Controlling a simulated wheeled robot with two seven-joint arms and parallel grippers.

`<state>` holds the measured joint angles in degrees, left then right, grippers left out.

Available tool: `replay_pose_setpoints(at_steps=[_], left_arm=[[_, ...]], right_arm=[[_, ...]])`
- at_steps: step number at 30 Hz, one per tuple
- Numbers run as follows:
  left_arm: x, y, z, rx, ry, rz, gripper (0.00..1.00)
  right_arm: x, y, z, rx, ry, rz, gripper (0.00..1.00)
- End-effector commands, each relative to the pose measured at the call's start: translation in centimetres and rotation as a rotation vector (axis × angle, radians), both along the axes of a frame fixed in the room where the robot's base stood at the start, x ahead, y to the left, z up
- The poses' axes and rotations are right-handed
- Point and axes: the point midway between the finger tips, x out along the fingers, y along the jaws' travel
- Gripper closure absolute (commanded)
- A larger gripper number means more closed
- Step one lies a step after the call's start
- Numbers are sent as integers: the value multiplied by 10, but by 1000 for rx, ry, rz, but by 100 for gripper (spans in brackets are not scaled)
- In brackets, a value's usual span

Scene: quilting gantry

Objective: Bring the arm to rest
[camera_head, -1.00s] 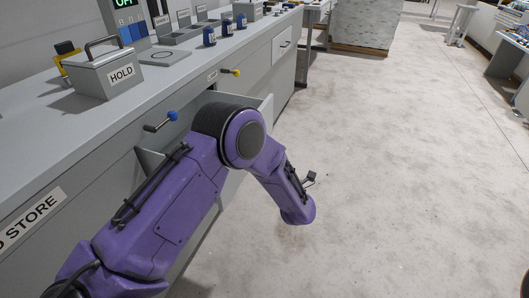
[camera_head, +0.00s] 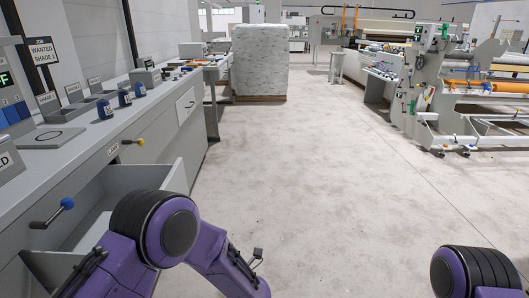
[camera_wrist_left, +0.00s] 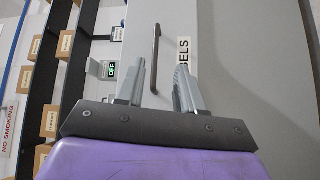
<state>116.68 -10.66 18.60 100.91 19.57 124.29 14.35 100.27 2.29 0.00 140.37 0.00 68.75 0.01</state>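My left arm (camera_head: 135,240) comes in from the lower left of the head view, bent at the elbow beside an open drawer. Its gripper is outside that view. In the left wrist view my left gripper (camera_wrist_left: 160,87) is open and empty, its two grey fingers apart. Behind the fingers is a grey panel with a dark bar handle (camera_wrist_left: 155,58) and a partly hidden label ending in "ELS". My right arm (camera_head: 475,272) shows only as a purple and black joint at the lower right. Its gripper is out of view.
The open drawer (camera_head: 155,174) juts from the grey counter (camera_head: 165,112) on the left. A wrapped block (camera_head: 260,60) stands ahead, machinery (camera_head: 440,90) at right. The middle floor is clear.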

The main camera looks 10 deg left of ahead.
Motion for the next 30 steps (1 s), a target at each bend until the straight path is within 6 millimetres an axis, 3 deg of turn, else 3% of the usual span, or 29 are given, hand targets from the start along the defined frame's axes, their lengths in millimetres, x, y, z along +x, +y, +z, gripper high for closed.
replay_pose_setpoints(at_steps=[2, 4, 6, 8, 9, 12, 16, 18, 20, 30], left_arm=[[3, -10, -25, 92, 212, -161, 63], [-19, -7, -62, 222, 541, -360, 63], [-68, 5, -100, 309, 865, -536, 63], [-117, 16, -124, 344, 1088, -657, 63], [-151, 23, -134, 350, 1218, -726, 63], [-234, 41, -142, 329, 1481, -856, 63], [-308, 61, -130, 264, 1670, -909, 63], [-328, 71, -121, 236, 1715, -894, 63], [-334, 74, -120, 224, 1728, -889, 63], [-335, 73, -126, 224, 1729, -888, 63]], right_arm=[[0, 0, 1, 0, 0, 0, 100], [0, 0, 18, 1, 1, 0, 100], [0, 0, 40, 0, 0, 0, 100], [0, 0, 54, 0, 0, 0, 100], [0, 0, 64, 0, 0, 0, 100], [0, 0, 85, 0, 0, 0, 100], [0, 0, 107, 0, 0, 0, 100], [0, 0, 117, 0, 0, 0, 100], [0, 0, 121, 0, 0, 0, 100], [0, 0, 116, 0, 0, 0, 100]])
